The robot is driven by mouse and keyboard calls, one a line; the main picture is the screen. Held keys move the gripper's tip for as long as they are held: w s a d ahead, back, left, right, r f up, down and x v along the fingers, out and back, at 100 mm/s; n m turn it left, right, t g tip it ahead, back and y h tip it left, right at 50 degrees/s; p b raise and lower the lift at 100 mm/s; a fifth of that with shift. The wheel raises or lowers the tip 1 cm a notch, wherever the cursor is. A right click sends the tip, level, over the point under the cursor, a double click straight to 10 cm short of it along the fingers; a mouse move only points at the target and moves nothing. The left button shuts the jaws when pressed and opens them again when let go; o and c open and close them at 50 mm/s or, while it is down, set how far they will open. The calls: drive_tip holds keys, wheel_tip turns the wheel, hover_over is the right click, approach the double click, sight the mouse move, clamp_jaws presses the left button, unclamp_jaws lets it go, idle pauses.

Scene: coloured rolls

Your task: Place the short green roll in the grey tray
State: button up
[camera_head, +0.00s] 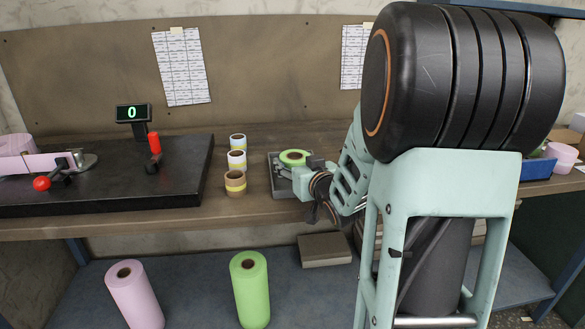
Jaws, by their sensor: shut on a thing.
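The short green roll (293,157) shows its top ring and brown core at the end of my arm. My gripper (301,168) is shut on it; the fingers are small in view and partly hidden. The grey tray (275,181) lies on the bench around and below the roll, partly covered by my gripper and arm. The roll appears over or inside the tray; I cannot tell whether it touches the tray's floor.
Three small rolls (236,160) stand in a row left of the tray. A black board (100,185) with red-handled parts and a display (133,113) fills the bench's left. Tall pink (135,295) and green (250,290) rolls stand below. A blue bin (538,168) is at right.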

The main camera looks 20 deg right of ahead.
drive_tip(key=shift+w+f, duration=0.1)
drive_tip(key=shift+f, duration=0.15)
drive_tip(key=shift+f, duration=0.2)
drive_tip(key=o, duration=1.1)
drive_tip(key=shift+c, duration=0.2)
drive_tip(key=shift+r, duration=0.15)
